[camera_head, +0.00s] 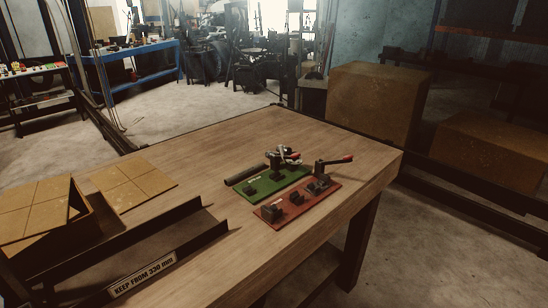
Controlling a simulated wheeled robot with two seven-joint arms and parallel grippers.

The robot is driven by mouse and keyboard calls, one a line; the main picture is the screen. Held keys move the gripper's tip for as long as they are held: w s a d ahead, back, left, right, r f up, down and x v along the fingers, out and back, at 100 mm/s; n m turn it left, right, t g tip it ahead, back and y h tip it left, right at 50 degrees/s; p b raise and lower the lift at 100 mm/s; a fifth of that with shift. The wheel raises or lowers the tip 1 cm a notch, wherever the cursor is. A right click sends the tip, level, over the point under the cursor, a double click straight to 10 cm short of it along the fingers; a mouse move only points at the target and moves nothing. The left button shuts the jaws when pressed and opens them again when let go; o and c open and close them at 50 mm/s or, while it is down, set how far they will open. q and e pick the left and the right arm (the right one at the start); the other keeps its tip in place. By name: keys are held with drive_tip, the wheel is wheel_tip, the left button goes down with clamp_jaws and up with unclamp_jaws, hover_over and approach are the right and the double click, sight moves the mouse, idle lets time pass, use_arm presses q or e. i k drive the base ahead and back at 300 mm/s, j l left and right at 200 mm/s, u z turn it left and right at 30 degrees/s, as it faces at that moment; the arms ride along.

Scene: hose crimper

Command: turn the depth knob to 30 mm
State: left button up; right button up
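A hose crimper set stands on the wooden table (155,163). It has a green base plate (248,196) with dark fixtures and a clamp (278,160) with red-tipped parts. A dark hose-like bar (246,174) lies along the green plate's back left side. The depth knob and its scale are too small to make out. Neither of my grippers is in view.
A dark tray (130,241) labelled "KEEP FROM 330 mm" sits at the front left. The table's back and right front are clear. Large brown boxes (378,100) stand beyond the table.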

sight(294, 161)
drive_tip(key=i+l+u, duration=0.1)
drive_tip(key=u, duration=0.25)
drive_tip(key=l+u, duration=0.4)
drive_tip(key=i+l+u, duration=0.1)
drive_tip(key=u, duration=0.25)
drive_tip(key=l, duration=0.1)
